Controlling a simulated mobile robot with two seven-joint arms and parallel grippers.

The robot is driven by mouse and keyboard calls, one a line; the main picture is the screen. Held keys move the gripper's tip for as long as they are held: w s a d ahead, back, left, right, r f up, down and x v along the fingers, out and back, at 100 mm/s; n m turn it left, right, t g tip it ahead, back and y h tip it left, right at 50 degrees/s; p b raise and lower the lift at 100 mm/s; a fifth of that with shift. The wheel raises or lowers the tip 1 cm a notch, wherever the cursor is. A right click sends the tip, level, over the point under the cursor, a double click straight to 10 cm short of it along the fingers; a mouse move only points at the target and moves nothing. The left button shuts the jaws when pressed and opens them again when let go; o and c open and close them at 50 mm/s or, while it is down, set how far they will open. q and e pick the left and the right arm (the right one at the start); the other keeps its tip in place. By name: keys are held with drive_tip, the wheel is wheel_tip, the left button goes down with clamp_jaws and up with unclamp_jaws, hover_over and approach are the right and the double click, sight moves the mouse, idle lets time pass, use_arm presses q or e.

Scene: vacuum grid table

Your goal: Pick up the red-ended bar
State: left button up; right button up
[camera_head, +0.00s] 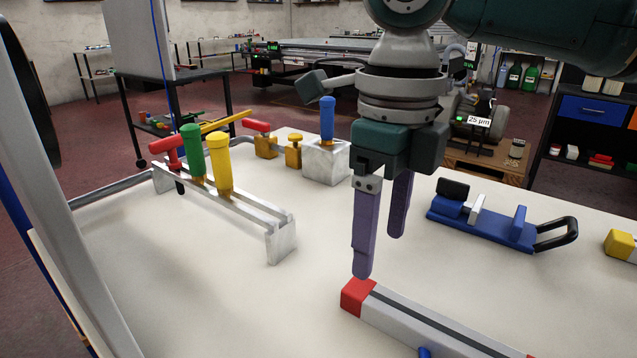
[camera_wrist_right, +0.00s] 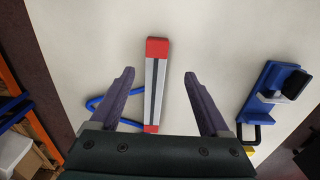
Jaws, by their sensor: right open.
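The red-ended bar (camera_head: 425,325) lies on the white table at the front right of the head view. It is grey with a dark stripe along its top and a red block at its end. In the right wrist view the bar (camera_wrist_right: 155,85) shows whole, with red at both ends. My right gripper (camera_head: 382,255) is open and empty, its purple fingers pointing down above the bar's red end. In the wrist view the right gripper's fingers (camera_wrist_right: 158,75) stand on either side of the bar, apart from it. My left gripper is not in view.
A blue clamp-like tool (camera_head: 490,222) lies right of the gripper. A metal rack (camera_head: 275,240) with green, yellow and red handles stands at left. A metal block (camera_head: 325,160) with a blue handle stands behind. A blue loop (camera_wrist_right: 95,103) lies beside the bar. The table's front left is clear.

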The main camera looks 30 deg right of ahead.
sight(376, 295)
wheel_tip(376, 295, down, 2)
drive_tip(key=shift+d+f, duration=0.15)
drive_tip(key=f, duration=0.3)
drive_tip(key=s+f, duration=0.1)
drive_tip(key=shift+a+f+b, duration=0.25)
drive_tip(key=shift+a+b, duration=0.05)
drive_tip(key=shift+b, duration=0.1)
drive_tip(key=shift+w+f, duration=0.1)
drive_tip(key=shift+f, duration=0.4)
clamp_jaws()
